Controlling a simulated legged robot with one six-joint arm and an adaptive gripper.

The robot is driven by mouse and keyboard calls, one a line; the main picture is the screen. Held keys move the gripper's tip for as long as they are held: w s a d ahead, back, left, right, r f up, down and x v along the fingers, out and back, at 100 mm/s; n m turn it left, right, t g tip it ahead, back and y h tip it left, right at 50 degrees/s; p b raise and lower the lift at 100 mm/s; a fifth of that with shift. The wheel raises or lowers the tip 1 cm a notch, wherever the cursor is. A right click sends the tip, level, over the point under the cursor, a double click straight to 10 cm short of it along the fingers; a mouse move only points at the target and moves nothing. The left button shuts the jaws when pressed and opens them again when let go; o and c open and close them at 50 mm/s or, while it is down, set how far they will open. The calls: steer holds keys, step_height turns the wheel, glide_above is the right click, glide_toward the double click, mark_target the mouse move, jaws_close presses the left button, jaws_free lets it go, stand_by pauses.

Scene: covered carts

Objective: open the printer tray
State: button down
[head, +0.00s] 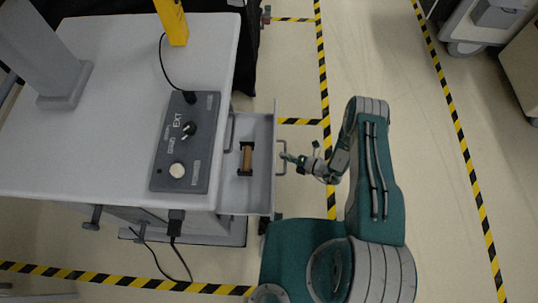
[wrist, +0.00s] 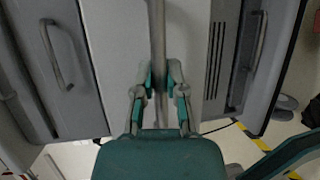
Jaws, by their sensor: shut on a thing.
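The tray (head: 262,190) is a grey drawer in the right side of the white-topped cart. It stands pulled out, and I see into it from above. A brown block in a dark holder (head: 246,158) lies inside. The tray's bar handle (head: 284,146) is on its outer front face. My gripper (head: 287,157) reaches it from the right. In the wrist view my gripper (wrist: 159,78) has its two fingers on either side of the upright handle bar (wrist: 157,35) and is shut on it. The exact finger contact is small and partly hidden.
The cart top (head: 110,120) carries a dark control box (head: 186,142) with knobs and a cable, and a yellow part (head: 172,20). Another handle (head: 231,130) shows on the cart side. Other carts stand at the upper right. Striped floor tape (head: 323,80) crosses open floor.

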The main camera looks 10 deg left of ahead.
steer(key=shift+w+d+f, duration=0.1)
steer(key=shift+d+f, duration=0.1)
steer(key=shift+d, duration=1.5)
steer(key=c, duration=0.7)
jaws_free()
steer(key=shift+w+r, duration=0.1)
steer(key=v, duration=1.2)
